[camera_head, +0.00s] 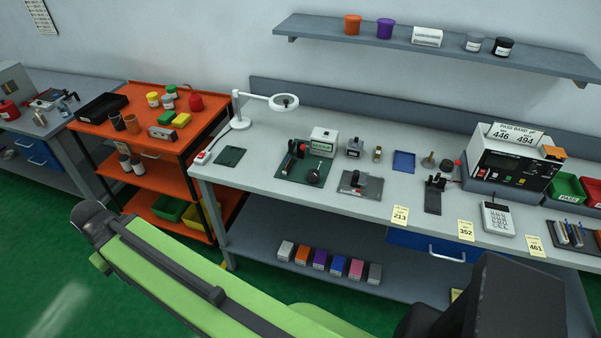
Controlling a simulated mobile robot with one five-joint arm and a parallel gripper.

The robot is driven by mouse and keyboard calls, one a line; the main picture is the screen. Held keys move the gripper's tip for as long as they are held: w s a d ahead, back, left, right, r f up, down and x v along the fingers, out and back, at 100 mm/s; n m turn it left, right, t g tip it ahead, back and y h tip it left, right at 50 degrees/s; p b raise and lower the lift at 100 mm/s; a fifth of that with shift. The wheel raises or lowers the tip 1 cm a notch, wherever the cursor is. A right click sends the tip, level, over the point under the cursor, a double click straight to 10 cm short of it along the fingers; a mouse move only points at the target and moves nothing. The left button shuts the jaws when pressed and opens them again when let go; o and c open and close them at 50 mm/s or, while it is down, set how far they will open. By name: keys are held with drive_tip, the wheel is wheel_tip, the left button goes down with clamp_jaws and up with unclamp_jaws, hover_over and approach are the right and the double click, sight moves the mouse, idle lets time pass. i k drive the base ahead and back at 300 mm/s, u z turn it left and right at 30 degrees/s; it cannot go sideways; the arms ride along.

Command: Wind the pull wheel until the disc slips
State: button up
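No part is clearly recognisable as the pull wheel or the disc at this size. A small dark fixture (434,192) with a red part at its upper right stands on the grey bench, right of centre. Another device with black upright parts and a round black knob (314,176) stands on a dark green mat (290,170), left of it. A metal block fixture (358,184) lies on a grey plate between them. My green and black arm crosses the foreground, well in front of the bench. My gripper's fingers are not visible.
A magnifier lamp (240,112) stands at the bench's left end. A tester with a display card (515,155) and a calculator (497,219) are at right. An orange cart (135,150) stands left. Small boxes (320,260) line the lower shelf. Green floor is open at left.

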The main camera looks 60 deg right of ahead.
sight(313, 175)
drive_tip(key=u, duration=0.6)
drive_tip(key=k, duration=0.85)
drive_tip(key=z, duration=0.75)
drive_tip(key=i, duration=1)
drive_tip(key=z, duration=0.05)
